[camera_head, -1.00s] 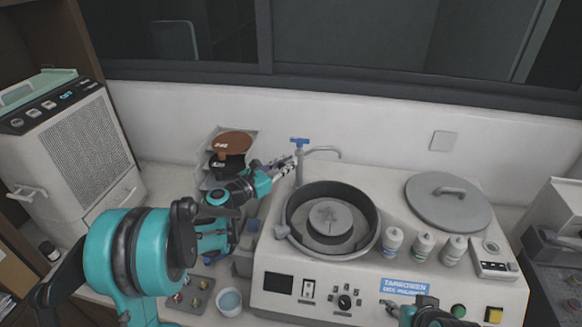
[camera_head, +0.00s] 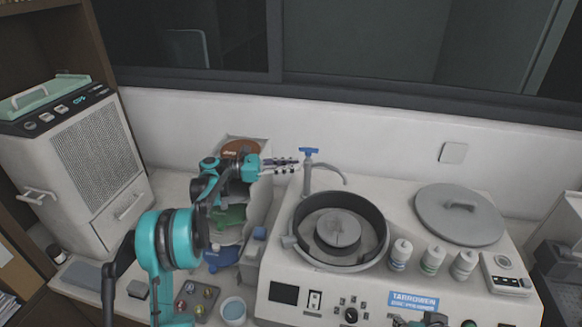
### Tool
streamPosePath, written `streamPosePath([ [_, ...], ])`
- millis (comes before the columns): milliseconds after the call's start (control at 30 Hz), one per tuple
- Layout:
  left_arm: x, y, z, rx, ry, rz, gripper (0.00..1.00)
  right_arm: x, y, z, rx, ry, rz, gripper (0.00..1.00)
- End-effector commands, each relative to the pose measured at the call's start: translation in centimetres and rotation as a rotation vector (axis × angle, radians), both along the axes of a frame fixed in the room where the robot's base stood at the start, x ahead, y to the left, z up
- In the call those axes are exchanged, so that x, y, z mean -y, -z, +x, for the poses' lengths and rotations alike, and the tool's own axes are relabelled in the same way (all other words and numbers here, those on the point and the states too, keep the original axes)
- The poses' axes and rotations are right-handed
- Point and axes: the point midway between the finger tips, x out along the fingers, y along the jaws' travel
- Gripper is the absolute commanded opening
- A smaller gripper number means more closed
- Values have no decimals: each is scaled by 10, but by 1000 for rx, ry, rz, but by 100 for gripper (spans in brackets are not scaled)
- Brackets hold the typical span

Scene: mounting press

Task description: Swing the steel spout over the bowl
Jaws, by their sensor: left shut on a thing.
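The steel spout (camera_head: 329,167) rises from a post behind the bowl, under a blue tap handle (camera_head: 309,151). It curves right and forward, its tip just above the bowl's back rim in the picture. The round dark-walled bowl (camera_head: 371,212) with a grey disc inside is set in the white polisher. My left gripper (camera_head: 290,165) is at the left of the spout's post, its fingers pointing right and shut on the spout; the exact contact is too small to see. My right gripper (camera_head: 424,321) shows only partly at the bottom edge, in front of the polisher.
Several white bottles (camera_head: 432,261) stand right of the bowl, with a grey lid (camera_head: 460,214) behind them. A shelf rack (camera_head: 259,205) stands close by my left arm. A cup (camera_head: 233,312) sits at the lower left of the polisher. The wall is close behind the spout.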

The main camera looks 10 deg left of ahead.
Motion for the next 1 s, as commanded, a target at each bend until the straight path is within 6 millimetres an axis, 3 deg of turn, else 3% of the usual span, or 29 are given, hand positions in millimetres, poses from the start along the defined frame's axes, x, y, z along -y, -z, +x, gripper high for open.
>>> streamPosePath([
  [467, 0, 0, 1, 0, 15, -1, 0, 0, 0, 0, 0, 0, 0, 40],
  [500, 0, 0, 1, 0, 15, -1, 22, 0, 0, 0, 0, 0, 0, 40],
  [567, 0, 0, 1, 0, 15, -1, 38, 0, 0, 0, 0, 0, 0, 40],
  [600, 0, 0, 1, 0, 15, -1, 40, 0, 0, 0, 0, 0, 0, 40],
  [1000, -5, 0, 0, 0, 14, -1, 40, 0, 0, 0, 0, 0, 0, 40],
])
